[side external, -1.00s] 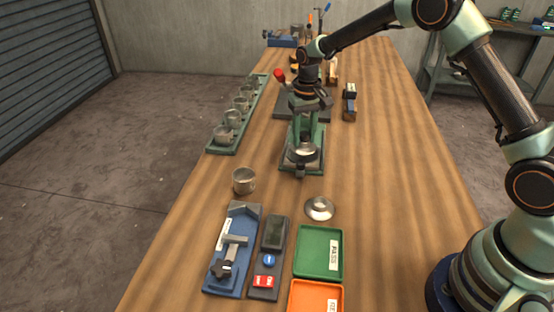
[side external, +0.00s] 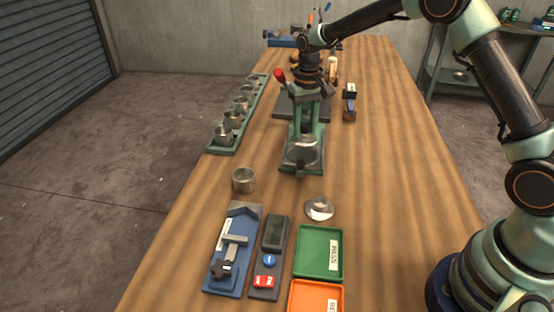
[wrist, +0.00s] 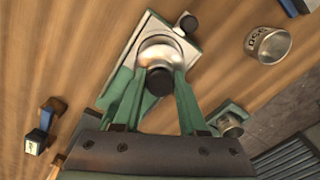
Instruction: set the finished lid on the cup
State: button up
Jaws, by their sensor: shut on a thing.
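My gripper (side external: 304,141) is over the small green-based stand with a pale plate (side external: 287,160). Its green fingers reach down and are shut on a domed metal lid (side external: 303,150). In the wrist view the lid (wrist: 158,50) sits at the fingertips in front of the plate, with a dark round piece (wrist: 160,82) between the fingers. I cannot tell whether the lid touches the plate. An open metal cup (side external: 243,181) stands upright on the bench left of the stand; it also shows in the wrist view (wrist: 268,45). Another shallow metal lid (side external: 319,209) lies on the bench.
A green rack (side external: 222,150) with several cups runs along the left edge. In front are a blue clamp fixture (side external: 222,275), a dark button box (side external: 264,285), a green PASS tray (side external: 312,264) and an orange tray (side external: 310,298). The right of the bench is clear.

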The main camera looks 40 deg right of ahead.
jog(key=s+a+r+n, duration=0.2)
jog(key=s+r+n, duration=0.1)
jog(key=s+r, duration=0.9)
jog(key=w+a+f+n, duration=0.2)
jog(key=w+a+f, duration=0.1)
jog(key=w+a, duration=0.4)
jog(key=w+a+f+n, duration=0.1)
jog(key=w+a+f, duration=0.1)
jog(key=w+a, duration=0.6)
notch_tip(320, 180, down, 7)
jog(key=s+a, duration=0.1)
jog(key=s, duration=0.1)
jog(key=shift+s+a, duration=0.25)
jog(key=shift+a, duration=0.05)
jog(key=shift+f, duration=1.5)
dwell(1.6)
jog(key=o, duration=1.3)
